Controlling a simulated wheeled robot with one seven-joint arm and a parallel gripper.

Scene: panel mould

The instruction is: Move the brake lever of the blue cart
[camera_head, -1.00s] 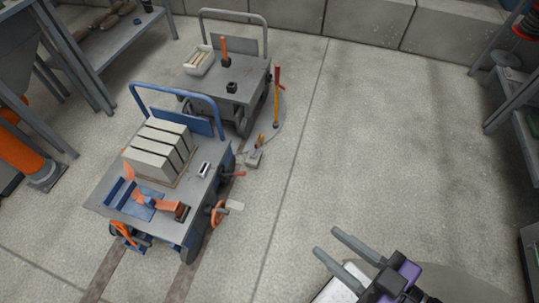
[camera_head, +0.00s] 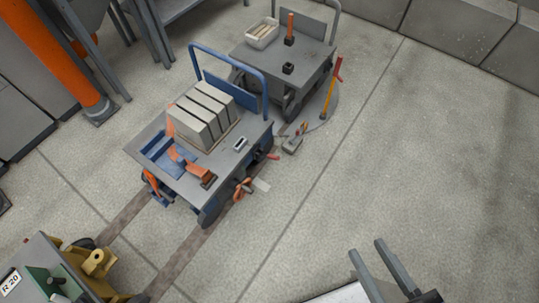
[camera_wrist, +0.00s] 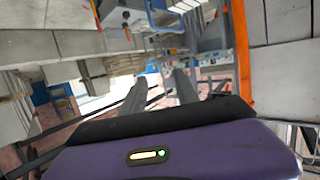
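The blue cart (camera_head: 150,141) stands left of centre in the head view, with a blue push handle and a grey top. An orange-red lever (camera_head: 241,190) with a pale plate beside it sticks out from its right side. A smaller red lever (camera_head: 272,156) is farther back on that side, and an orange part (camera_head: 152,184) is at its left front corner. I cannot tell which of these is the brake lever. My gripper (camera_head: 368,249) is at the lower right, fingers apart and empty, well away from the cart. Its fingers also show apart in the wrist view (camera_wrist: 160,84).
Grey blocks (camera_head: 203,109) sit on the blue cart. A grey cart (camera_head: 305,57) stands behind it, with a red-and-yellow upright lever (camera_head: 331,88) beside it. A yellow-and-green machine marked R 20 (camera_head: 61,272) is at the lower left. The floor (camera_head: 310,215) between cart and gripper is clear.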

